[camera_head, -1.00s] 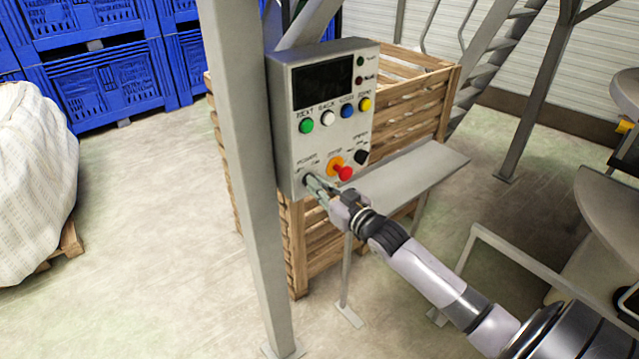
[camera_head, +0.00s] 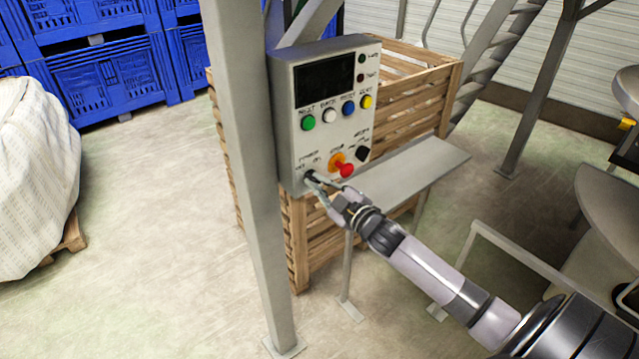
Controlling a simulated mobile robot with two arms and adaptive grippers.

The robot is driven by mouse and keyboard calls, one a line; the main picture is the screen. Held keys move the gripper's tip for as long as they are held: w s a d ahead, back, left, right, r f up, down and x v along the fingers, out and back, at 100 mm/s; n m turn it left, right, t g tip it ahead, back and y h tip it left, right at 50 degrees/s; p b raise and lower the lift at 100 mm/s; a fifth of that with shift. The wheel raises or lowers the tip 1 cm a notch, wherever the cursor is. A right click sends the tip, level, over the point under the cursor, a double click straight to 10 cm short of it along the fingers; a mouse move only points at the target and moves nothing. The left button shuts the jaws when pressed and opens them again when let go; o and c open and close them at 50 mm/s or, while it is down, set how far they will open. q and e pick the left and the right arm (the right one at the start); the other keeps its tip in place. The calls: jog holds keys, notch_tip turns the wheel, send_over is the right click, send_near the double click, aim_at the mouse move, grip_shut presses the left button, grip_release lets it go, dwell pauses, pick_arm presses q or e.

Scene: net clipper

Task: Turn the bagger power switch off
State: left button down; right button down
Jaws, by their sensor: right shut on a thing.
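The control panel (camera_head: 325,105) is a grey box fixed beside a metal post. It has a dark screen, a row of coloured buttons and a red stop knob (camera_head: 347,170) on an orange base. The black power switch (camera_head: 310,176) sits at the panel's lower left, below small lettering too blurred to read. My right gripper (camera_head: 314,182) reaches in from the lower right, with its fingertips shut on the power switch. The fingers partly hide the switch, so its exact setting cannot be told. My left gripper is not in view.
A grey metal post (camera_head: 243,150) stands just left of the panel. A metal shelf (camera_head: 410,168) juts out to the right below it, near my right arm. A wooden crate (camera_head: 425,105) stands behind. Open floor (camera_head: 150,290) lies at the left.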

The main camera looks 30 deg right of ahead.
jog(key=shift+f, duration=0.1)
dwell(0.4)
jog(key=c, duration=1.7)
grip_release()
jog(key=shift+s, duration=0.6)
jog(key=s, duration=1.1)
jog(key=shift+d, duration=0.45)
jog(key=shift+w, duration=0.1)
